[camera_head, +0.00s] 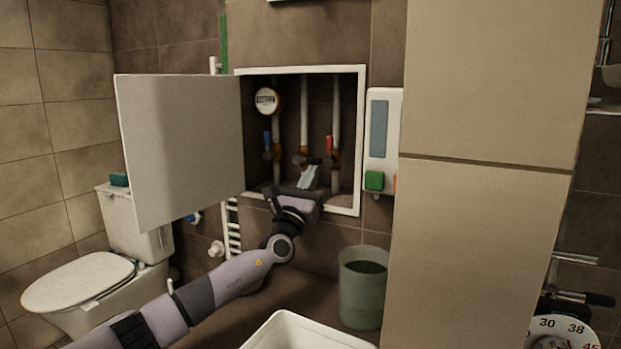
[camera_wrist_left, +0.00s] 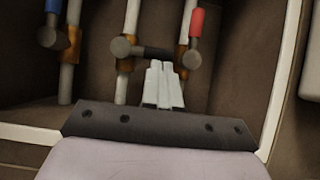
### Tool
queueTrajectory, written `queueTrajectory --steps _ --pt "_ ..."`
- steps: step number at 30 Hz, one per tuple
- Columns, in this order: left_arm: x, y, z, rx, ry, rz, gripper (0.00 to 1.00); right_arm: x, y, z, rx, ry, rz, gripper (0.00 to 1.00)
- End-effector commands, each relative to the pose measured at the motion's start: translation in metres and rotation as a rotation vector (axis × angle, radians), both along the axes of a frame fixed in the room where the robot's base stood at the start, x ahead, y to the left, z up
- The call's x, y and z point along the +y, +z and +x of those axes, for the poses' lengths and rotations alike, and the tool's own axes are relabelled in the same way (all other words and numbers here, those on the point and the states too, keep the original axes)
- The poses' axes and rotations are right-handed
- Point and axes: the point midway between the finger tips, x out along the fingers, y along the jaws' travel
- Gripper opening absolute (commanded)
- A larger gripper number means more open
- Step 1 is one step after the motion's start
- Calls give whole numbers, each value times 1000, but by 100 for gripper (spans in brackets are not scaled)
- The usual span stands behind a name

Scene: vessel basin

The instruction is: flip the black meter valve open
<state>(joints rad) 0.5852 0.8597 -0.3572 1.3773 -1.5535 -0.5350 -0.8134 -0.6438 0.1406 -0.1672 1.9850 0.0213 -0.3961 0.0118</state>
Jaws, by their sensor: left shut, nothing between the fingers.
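The black meter valve (camera_wrist_left: 154,52) is on the middle pipe inside the open wall cabinet. Its black handle lies roughly crosswise, reaching from the middle pipe toward the right one in the left wrist view. In the head view the valve (camera_head: 313,160) is small and partly hidden by my fingers. My left gripper (camera_head: 310,170) reaches into the lower part of the cabinet. Its pale fingers (camera_wrist_left: 162,70) are shut and empty, with the tips just at the lower side of the black handle. I cannot tell whether they touch it. My right gripper is not in view.
A blue-handled valve (camera_head: 267,141) is on the left pipe and a red-handled one (camera_head: 329,146) on the right pipe. A round meter (camera_head: 266,100) sits above. The cabinet door (camera_head: 180,145) stands open left. A bucket (camera_head: 362,290) stands below right.

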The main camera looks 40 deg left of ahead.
Motion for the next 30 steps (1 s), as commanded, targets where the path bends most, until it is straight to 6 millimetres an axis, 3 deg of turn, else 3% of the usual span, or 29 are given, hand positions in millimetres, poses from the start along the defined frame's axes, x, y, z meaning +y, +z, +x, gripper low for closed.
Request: queueTrajectory --steps 30 --pt "-5 10 1 -54 -1 -160 0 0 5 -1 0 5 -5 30"
